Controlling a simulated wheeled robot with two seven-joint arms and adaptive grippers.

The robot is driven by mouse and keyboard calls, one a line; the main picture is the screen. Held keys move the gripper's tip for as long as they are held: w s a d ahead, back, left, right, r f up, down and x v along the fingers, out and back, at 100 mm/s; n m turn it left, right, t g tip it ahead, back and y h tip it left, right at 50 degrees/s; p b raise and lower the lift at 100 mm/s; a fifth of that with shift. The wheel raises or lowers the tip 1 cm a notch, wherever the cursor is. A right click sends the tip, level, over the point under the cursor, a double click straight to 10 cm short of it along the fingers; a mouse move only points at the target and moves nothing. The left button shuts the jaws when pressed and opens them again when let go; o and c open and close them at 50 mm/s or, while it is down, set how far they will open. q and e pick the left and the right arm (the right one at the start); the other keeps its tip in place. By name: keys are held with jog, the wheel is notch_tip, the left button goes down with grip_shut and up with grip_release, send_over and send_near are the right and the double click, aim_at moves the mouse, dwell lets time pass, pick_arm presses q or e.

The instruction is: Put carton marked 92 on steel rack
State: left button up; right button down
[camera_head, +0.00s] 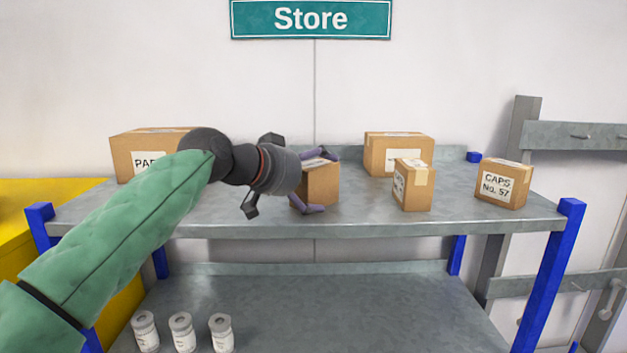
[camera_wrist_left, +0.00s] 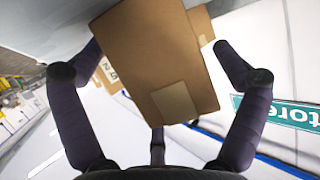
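My left gripper (camera_head: 314,182) reaches over the steel rack's top shelf (camera_head: 240,215), with its purple fingers on either side of a brown carton (camera_head: 322,186). The carton appears to rest on the shelf, and no number on it can be read. In the left wrist view the carton (camera_wrist_left: 150,50) lies between the spread fingers (camera_wrist_left: 160,60). A gap shows beside the right-hand finger; contact at the other is unclear. The gripper looks open. I cannot read 92 on any carton. My right gripper is not in view.
On the same shelf are a large carton (camera_head: 122,160) at left, one at the back (camera_head: 415,148), a smaller one (camera_head: 418,190) before it, and a carton marked CAPS No. 57 (camera_head: 505,185). Several white-labelled canisters (camera_head: 182,333) stand on the lower shelf. Blue posts (camera_head: 552,270) edge the rack.

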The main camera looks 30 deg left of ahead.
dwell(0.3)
pick_arm(q)
jog(key=v, duration=1.2)
jog(key=shift+f, duration=0.1)
